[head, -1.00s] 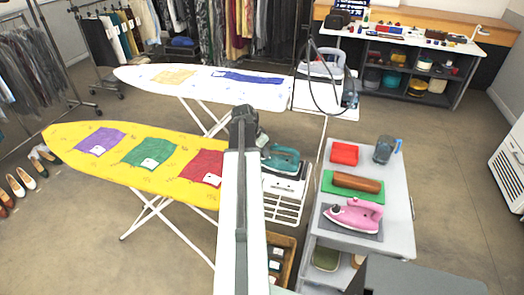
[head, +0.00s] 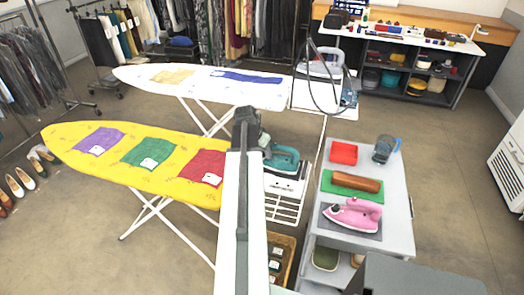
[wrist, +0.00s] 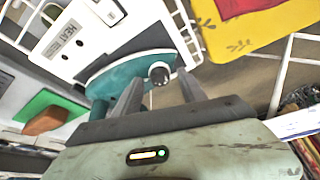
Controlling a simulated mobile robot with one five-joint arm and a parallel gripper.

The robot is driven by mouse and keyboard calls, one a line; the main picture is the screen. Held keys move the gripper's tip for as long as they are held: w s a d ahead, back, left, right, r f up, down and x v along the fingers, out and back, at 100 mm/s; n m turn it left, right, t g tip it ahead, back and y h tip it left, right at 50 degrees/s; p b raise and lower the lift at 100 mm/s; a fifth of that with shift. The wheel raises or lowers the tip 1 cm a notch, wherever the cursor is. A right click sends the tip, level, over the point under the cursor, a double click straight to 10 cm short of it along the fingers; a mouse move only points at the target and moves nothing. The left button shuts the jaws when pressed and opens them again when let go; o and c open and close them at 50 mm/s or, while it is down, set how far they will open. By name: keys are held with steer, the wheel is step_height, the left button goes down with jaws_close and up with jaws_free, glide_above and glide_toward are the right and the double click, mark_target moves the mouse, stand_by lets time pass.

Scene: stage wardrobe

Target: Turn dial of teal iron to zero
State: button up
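The teal iron (head: 286,160) sits on the white rest at the end of the yellow ironing board. It also shows in the wrist view (wrist: 112,78). Its dial (wrist: 159,74), a dark knob with a pale face, is in the middle of the wrist view. My gripper (wrist: 160,80) is open, with one grey finger on each side of the dial in the picture. I cannot tell whether the fingers reach around it or touch it. In the head view my arm's end hides part of the iron.
The white rest (wrist: 88,40) carries a panel marked HEAT. The yellow ironing board (head: 120,183) lies left of my arm. A wooden crate (head: 290,242) stands below.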

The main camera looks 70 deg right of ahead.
steer(key=p+v, duration=0.7)
steer(key=shift+r, duration=0.4)
steer(key=shift+a, duration=0.1)
